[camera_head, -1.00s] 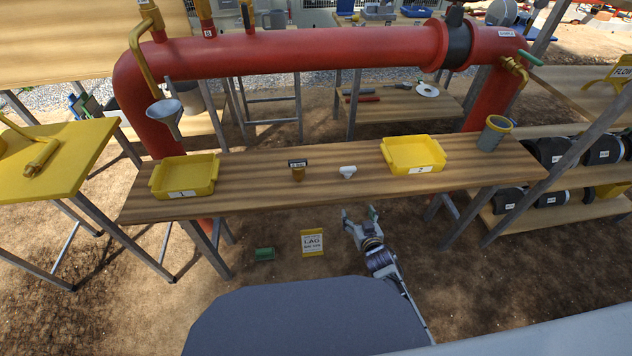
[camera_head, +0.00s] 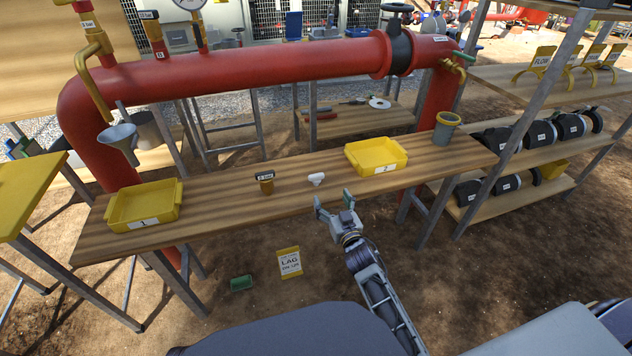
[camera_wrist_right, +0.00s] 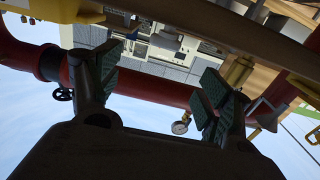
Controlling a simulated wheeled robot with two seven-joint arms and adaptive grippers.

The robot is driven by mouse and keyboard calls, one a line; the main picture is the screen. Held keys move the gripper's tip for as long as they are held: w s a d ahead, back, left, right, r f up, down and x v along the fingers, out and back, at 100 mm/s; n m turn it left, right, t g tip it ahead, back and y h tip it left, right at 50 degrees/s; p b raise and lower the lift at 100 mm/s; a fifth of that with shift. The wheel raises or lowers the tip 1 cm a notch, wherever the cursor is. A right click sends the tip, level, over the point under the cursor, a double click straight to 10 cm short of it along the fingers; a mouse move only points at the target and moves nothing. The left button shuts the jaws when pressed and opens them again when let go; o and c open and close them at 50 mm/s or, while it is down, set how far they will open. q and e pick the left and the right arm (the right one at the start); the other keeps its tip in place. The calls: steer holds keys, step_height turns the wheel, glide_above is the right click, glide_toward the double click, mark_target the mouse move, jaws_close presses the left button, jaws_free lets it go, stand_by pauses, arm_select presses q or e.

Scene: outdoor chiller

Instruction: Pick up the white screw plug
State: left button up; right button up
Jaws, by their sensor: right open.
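The white screw plug (camera_head: 316,179) sits on the wooden bench (camera_head: 225,192), between a small brown labelled piece and the right yellow tray. My right gripper (camera_head: 334,203) is open and empty, just off the bench's front edge, below and slightly right of the plug in the head view. In the right wrist view its two green-padded fingers (camera_wrist_right: 155,85) stand wide apart with nothing between them. I cannot make out the plug in the wrist view. My left gripper is not in view.
A yellow tray (camera_head: 143,205) stands at the bench's left and another yellow tray (camera_head: 376,157) right of the plug. The brown labelled piece (camera_head: 266,184) is close left of it. A grey cup (camera_head: 445,129) stands at the right end. A red pipe (camera_head: 240,65) runs above and behind.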

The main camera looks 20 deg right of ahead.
steer(key=b, duration=0.1)
glide_toward(319, 176)
steer(key=shift+w, duration=1.65)
steer(key=shift+w+f+b, duration=0.1)
steer(key=shift+w+b, duration=0.2)
steer(key=shift+w, duration=1)
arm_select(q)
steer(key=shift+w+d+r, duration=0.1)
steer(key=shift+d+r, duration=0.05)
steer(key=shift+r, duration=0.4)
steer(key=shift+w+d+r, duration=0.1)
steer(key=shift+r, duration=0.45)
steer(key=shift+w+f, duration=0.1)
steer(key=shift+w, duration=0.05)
arm_select(e)
steer(key=shift+w+a, duration=0.1)
steer(key=shift+w, duration=0.05)
